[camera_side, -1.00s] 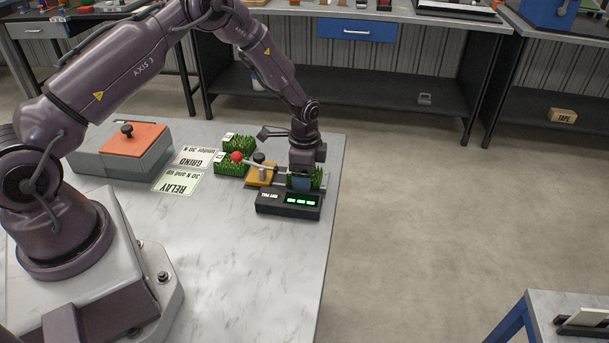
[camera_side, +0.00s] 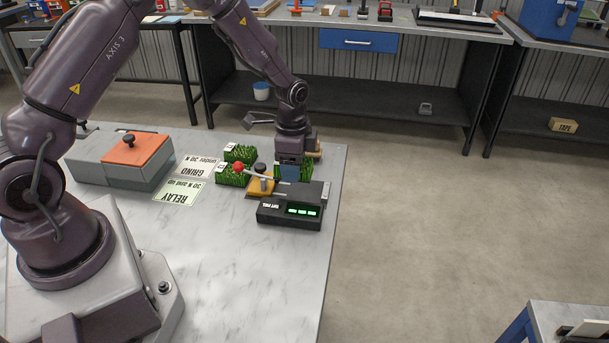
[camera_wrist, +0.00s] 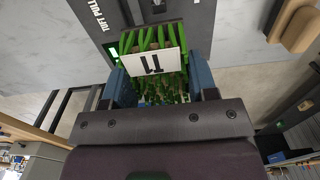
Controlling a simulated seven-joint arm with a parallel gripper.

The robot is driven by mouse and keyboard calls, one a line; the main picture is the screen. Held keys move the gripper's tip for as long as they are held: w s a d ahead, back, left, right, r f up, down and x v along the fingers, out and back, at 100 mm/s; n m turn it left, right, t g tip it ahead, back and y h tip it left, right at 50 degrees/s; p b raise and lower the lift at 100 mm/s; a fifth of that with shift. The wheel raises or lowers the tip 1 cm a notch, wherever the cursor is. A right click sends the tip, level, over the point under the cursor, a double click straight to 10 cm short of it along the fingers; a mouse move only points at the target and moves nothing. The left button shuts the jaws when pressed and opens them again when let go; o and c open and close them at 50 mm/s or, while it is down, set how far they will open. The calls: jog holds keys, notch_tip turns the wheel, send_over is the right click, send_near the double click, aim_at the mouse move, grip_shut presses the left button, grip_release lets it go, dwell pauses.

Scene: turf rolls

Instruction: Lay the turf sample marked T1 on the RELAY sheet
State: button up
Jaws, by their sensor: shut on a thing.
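My gripper (camera_side: 289,172) is shut on the turf sample T1 (camera_side: 307,172), a green grass block, behind the tuft pull tester in the side view. In the wrist view the blue fingers (camera_wrist: 158,84) hold the turf by its two sides, and its white T1 label (camera_wrist: 150,62) shows upside down. The fingers partly hide the turf in the side view, and I cannot tell how far it is off the surface. The pale green RELAY sheet (camera_side: 178,192), marked "30 N and up", lies bare on the table to the left.
The black tester (camera_side: 290,213) has a lit green display, too small to read. Beside it is a yellow base (camera_side: 260,187) with a red-knobbed lever (camera_side: 238,168). Two turf blocks (camera_side: 240,153) (camera_side: 230,175) stand near the GRIND sheet (camera_side: 197,166). A grey box with an orange lid (camera_side: 135,149) stands left.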

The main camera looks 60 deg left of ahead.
jog(key=s+d+r, duration=0.2)
jog(key=s+r, duration=0.4)
jog(key=s, duration=0.4)
jog(key=n, duration=0.9)
send_over(179, 191)
notch_tip(179, 191, down, 9)
jog(key=shift+f, duration=2.1)
jog(key=shift+f, duration=0.15)
jog(key=o, duration=1)
jog(key=shift+c, duration=0.2)
